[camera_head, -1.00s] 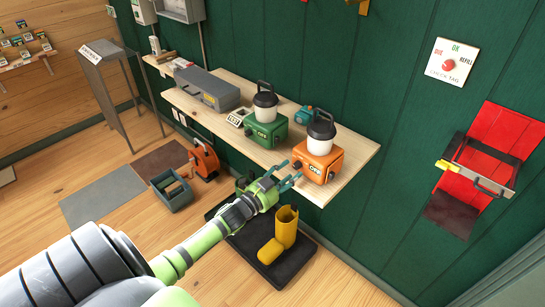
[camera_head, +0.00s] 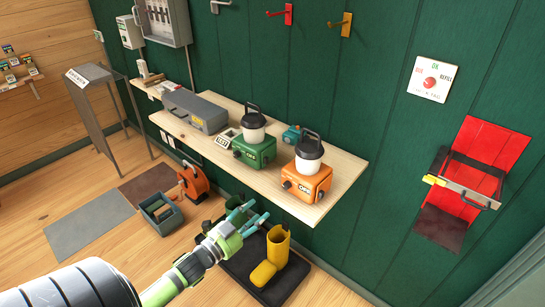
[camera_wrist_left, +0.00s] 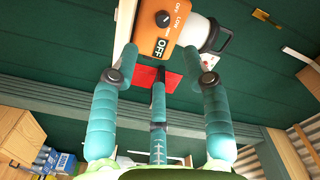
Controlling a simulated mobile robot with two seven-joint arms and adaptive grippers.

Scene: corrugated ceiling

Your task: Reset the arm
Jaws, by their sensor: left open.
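My left gripper (camera_head: 247,217) comes in from the lower left in the head view, in front of and below the front edge of the wooden shelf (camera_head: 340,178). Its teal fingers are spread and hold nothing. In the left wrist view the open fingers (camera_wrist_left: 160,85) point toward the orange lantern, which shows beyond them with its dial and OFF label. The orange lantern (camera_head: 306,185) stands upright on the shelf's right part, apart from the gripper. It also shows in the left wrist view (camera_wrist_left: 168,35). My right gripper is in neither view.
A green lantern (camera_head: 253,152) and a grey toolbox (camera_head: 196,110) stand on the shelf. A red wall panel (camera_head: 492,150) with a handle is at right. Open floor lies at the left front.

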